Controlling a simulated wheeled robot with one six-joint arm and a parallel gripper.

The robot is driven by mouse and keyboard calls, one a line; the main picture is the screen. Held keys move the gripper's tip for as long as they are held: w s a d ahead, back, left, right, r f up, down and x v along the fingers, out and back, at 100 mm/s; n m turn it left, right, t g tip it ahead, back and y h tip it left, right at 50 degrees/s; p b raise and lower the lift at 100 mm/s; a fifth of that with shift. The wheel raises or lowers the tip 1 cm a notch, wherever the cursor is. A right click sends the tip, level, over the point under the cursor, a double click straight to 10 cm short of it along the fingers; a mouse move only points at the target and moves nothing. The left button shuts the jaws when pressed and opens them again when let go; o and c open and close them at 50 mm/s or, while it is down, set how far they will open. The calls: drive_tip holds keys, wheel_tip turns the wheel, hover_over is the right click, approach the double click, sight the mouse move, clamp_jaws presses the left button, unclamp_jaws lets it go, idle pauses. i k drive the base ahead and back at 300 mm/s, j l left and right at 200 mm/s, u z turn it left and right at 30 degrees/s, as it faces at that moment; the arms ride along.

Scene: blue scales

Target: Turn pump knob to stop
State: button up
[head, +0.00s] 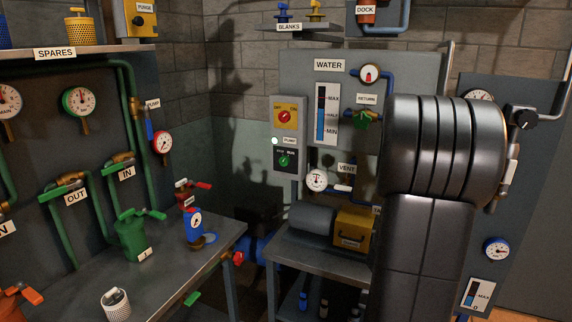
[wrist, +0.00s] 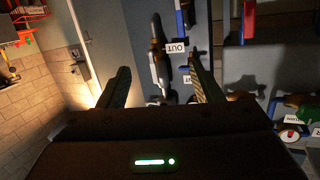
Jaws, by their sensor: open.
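The pump control box (head: 289,104) is a grey box on the back wall, left of the WATER panel. Its lower black plate carries a green knob (head: 284,160) under small lettering that is hard to read. Its upper yellow plate carries a red knob (head: 285,117) marked OFF and ON. A PUMP label (head: 289,140) and a lit white lamp (head: 275,141) sit between the plates. My gripper (wrist: 158,66) is open and empty in the wrist view, with a pipe and an upside-down OUT label (wrist: 176,48) beyond its fingers. The control box is not recognisable there.
My arm covers the right part of the WATER panel (head: 300,70) in the head view. A motor with a yellow box (head: 355,228) stands on a bench below.

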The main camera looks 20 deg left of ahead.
sight(284, 160)
drive_tip(key=i+j+u, duration=1.15)
drive_tip(key=k+l, duration=0.05)
drive_tip(key=k, duration=0.05)
